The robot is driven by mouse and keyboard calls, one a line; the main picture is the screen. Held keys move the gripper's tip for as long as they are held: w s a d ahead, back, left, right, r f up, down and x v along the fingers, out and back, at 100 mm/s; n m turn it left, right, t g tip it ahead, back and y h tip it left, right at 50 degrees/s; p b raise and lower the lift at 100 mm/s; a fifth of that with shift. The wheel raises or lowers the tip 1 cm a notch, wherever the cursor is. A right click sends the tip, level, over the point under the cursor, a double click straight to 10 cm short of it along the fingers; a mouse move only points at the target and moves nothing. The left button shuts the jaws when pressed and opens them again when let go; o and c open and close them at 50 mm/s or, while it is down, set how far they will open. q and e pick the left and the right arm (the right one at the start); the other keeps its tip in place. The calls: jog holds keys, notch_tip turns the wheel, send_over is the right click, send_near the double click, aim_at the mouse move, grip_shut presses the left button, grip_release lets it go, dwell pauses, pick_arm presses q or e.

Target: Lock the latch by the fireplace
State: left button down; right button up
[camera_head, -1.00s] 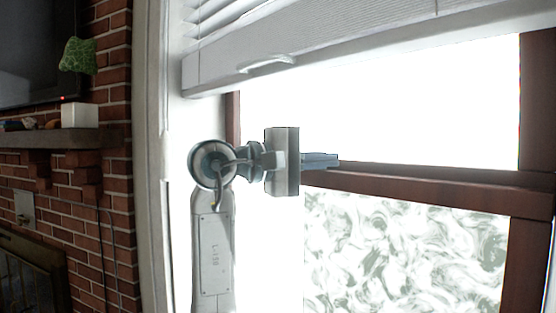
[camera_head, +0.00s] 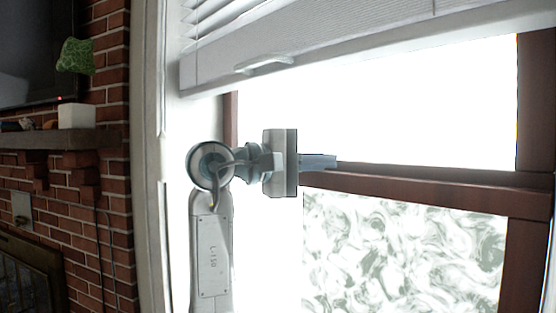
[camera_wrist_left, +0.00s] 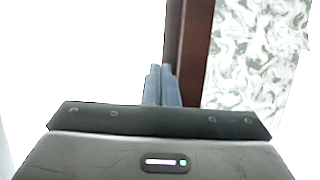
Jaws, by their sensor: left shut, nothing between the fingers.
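My left gripper (camera_head: 318,161) is in front of the window, its fingers pointing right along the brown middle rail (camera_head: 430,190) of the window frame. In the left wrist view its two fingers (camera_wrist_left: 162,85) lie side by side, shut with nothing between them, next to the brown rail (camera_wrist_left: 190,50). I cannot tell whether they touch the rail. No latch can be made out in either view; the fingers and the bright glass may hide it. My right gripper is not in view.
A white blind (camera_head: 300,50) hangs over the window top, above my arm. At the left is a brick wall (camera_head: 110,190) with a mantel (camera_head: 60,139), a white pot (camera_head: 77,115) with a green plant (camera_head: 76,56), and a dark fireplace screen (camera_head: 35,270). The lower pane (camera_head: 400,250) is patterned.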

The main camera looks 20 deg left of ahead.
pick_arm(q)
jog(key=s+a+b, duration=0.4)
jog(key=s+a, duration=0.2)
jog(key=s, duration=0.5)
jog(key=shift+s, duration=0.35)
jog(key=shift+w, duration=0.1)
